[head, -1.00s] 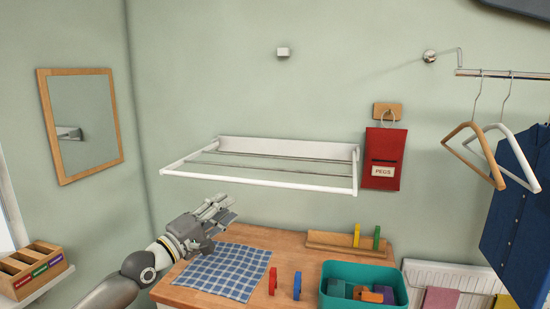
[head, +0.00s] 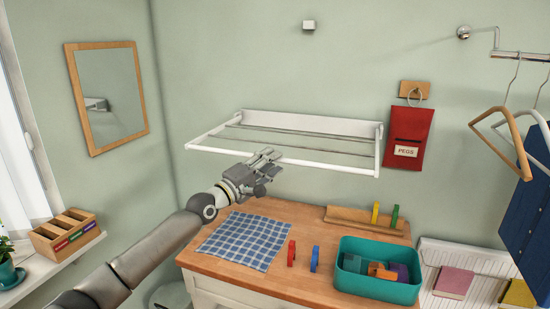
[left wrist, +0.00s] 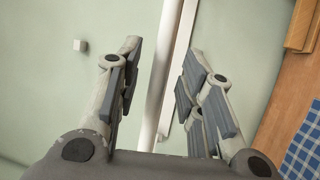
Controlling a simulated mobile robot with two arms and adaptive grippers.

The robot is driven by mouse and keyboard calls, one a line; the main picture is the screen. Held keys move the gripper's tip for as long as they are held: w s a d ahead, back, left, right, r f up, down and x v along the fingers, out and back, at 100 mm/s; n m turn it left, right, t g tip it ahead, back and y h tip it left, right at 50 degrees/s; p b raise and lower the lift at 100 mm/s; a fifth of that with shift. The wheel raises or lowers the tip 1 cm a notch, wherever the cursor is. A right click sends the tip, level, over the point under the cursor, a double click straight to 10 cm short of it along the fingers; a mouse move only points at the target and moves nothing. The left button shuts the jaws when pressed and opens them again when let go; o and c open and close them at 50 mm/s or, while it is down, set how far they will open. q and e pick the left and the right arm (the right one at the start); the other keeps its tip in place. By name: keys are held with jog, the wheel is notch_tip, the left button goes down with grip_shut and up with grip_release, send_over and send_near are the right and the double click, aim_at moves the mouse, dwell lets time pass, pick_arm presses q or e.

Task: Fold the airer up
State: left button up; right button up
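The airer (head: 308,165) is a white frame on the wall, folded out roughly level, with thin grey rods between its back plate (head: 310,123) and front rail (head: 335,170). My left gripper (head: 268,156) is at the front rail, left of its middle. In the left wrist view its fingers (left wrist: 163,50) are apart, with the white rail (left wrist: 165,75) running between them. I see no clear contact with the rail. A small white block (head: 309,25) is on the wall above the airer; it also shows in the left wrist view (left wrist: 81,45). My right gripper is out of view.
Below the airer is a wooden worktop (head: 225,270) with a checked cloth (head: 245,240), pegs and a teal tub (head: 350,285). A red peg bag (head: 408,137) hangs close to the airer's right end. Hangers (head: 507,140) hang further right.

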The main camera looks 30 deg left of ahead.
pick_arm(q)
jog(key=shift+x, duration=1.15)
jog(key=shift+c, duration=0.2)
grip_shut()
